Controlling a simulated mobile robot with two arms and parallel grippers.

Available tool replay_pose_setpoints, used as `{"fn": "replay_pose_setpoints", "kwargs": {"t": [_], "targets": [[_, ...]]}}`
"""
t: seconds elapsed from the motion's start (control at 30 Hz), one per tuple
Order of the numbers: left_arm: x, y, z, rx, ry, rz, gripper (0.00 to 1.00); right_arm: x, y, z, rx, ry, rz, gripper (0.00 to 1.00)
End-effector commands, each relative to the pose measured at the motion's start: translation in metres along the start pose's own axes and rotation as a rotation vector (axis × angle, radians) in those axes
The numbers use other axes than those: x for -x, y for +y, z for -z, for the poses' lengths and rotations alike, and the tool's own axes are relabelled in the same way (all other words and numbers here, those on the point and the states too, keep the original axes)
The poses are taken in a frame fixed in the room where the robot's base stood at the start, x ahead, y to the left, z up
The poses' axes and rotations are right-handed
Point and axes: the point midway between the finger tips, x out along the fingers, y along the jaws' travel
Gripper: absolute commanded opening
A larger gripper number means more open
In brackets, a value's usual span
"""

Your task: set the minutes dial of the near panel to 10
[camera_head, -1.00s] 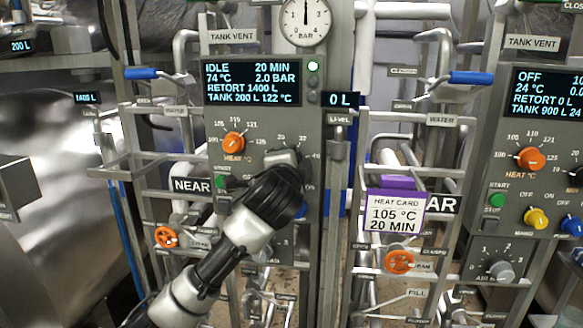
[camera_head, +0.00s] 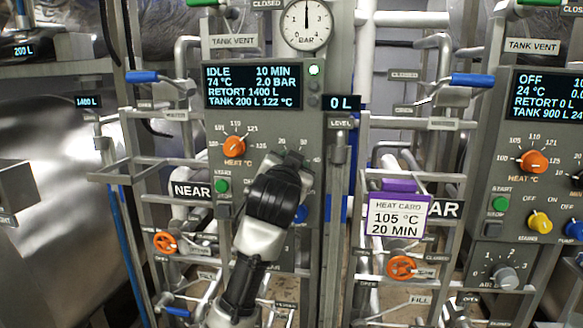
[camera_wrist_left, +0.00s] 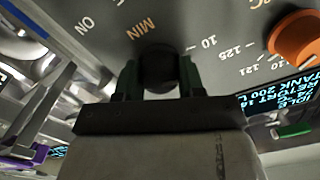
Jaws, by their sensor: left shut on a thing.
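The near panel (camera_head: 215,128) carries a display (camera_head: 252,86) that reads IDLE, 10 MIN, 74 °C, 2.0 BAR. The black minutes dial (camera_wrist_left: 158,68) shows in the left wrist view between the fingers of my left gripper (camera_wrist_left: 160,80), which is shut on it. The number 10 stands beside the dial there. In the head view my left gripper (camera_head: 287,160) reaches up to the panel from below and hides the dial. My right gripper is in neither view.
The orange heat dial (camera_head: 234,146) and green start button (camera_head: 221,186) sit left of my gripper. A blue knob (camera_head: 301,213) is close on its right. A heat card (camera_head: 397,215) reading 105 °C, 20 MIN hangs to the right, before the far panel (camera_head: 490,150).

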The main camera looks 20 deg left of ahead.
Motion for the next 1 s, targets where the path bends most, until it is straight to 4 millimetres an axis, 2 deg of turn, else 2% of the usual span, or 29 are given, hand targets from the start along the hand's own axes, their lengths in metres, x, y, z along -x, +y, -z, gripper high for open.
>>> {"fn": "replay_pose_setpoints", "kwargs": {"t": [0.4,0.93,0.97,1.0], "targets": [[-0.0003,0.0015,-0.0022,0.174,-0.006,-0.004,0.15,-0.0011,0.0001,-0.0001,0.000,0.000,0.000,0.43],[-0.0004,0.0013,-0.0024,0.195,-0.007,-0.004,0.15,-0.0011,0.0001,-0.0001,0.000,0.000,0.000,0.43],[-0.0004,0.0013,-0.0024,0.195,-0.006,-0.004,0.44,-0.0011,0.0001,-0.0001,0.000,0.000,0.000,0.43],[-0.0004,0.0012,-0.0022,0.195,-0.006,-0.004,0.50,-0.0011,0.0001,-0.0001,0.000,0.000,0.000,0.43]]}}
